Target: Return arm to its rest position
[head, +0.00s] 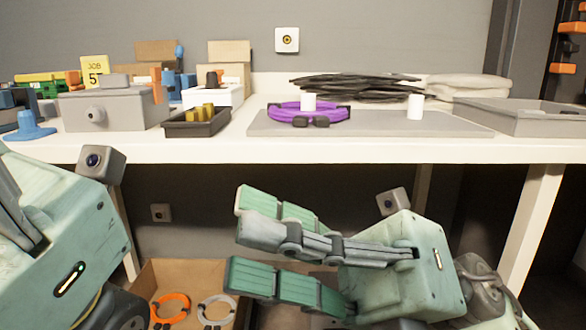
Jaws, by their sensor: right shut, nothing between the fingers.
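My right gripper (243,238) is in front of the table, below the tabletop edge, with its fingers pointing left. It is shut and holds nothing. Its pale green housing is at the lower right. My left gripper (65,235) shows only in part at the left edge, mainly its pale green housing. Its fingertips are not clearly visible, so I cannot tell whether it is open or shut. Neither gripper is seen touching anything on the table.
A white table (330,150) spans the view. On it are a purple cable coil (285,112) on a grey mat (455,126), a grey box (115,110), a black tray (180,128) and a grey tray (510,117). A cardboard carton (190,268) with orange and grey rings stands below.

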